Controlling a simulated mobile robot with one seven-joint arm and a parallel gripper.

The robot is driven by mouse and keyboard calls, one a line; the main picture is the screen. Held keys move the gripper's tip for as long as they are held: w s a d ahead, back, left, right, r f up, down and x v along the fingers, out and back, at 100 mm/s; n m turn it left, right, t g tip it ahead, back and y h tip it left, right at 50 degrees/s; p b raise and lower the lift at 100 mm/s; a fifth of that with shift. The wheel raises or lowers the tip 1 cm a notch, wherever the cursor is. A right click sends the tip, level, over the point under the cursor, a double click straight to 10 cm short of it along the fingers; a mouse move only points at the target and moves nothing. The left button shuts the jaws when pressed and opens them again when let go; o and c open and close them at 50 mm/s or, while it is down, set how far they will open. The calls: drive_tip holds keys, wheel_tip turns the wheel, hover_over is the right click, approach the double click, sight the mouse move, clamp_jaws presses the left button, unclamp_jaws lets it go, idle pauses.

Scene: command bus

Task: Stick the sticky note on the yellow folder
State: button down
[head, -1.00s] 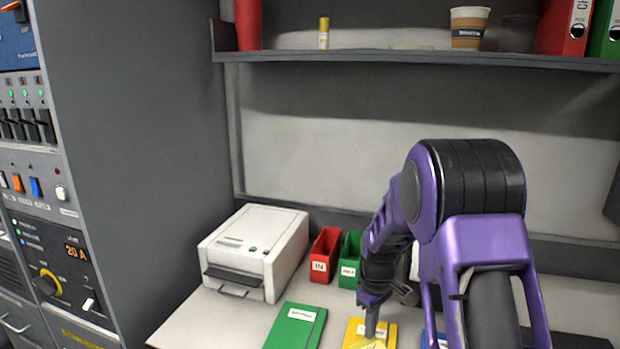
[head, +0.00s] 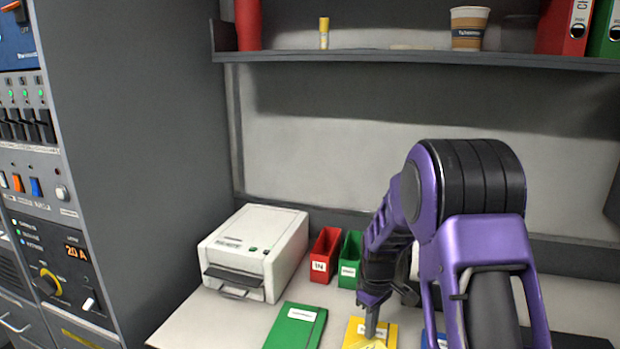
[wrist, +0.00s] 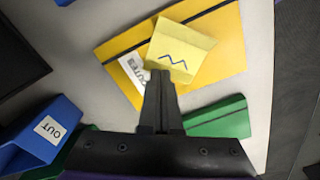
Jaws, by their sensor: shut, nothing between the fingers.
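The yellow folder (head: 389,331) lies on the desk at the bottom of the head view. It fills the upper middle of the wrist view (wrist: 222,58), with a dark elastic band and a white label. The pale yellow sticky note (wrist: 182,48), marked with a blue zigzag, is over the folder and covers part of the label. Its near edge looks bent; whether it lies fully flat I cannot tell. My gripper (wrist: 160,75) is shut and empty, its fingertips at the note's edge. In the head view my gripper (head: 371,332) points down over the folder.
A green folder (head: 296,328) lies left of the yellow one, and a blue item (head: 440,340) is partly hidden by my arm at right. A red bin (head: 324,258), a green bin (head: 349,262) and a white printer (head: 255,250) stand behind. A shelf (head: 400,56) runs above.

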drive_tip(key=shift+f+b, duration=0.55)
drive_tip(key=shift+f, duration=0.3)
idle(0.6)
drive_tip(key=shift+r, duration=0.1)
drive_tip(key=shift+r+p, duration=1.85)
drive_tip(key=shift+r, duration=0.6)
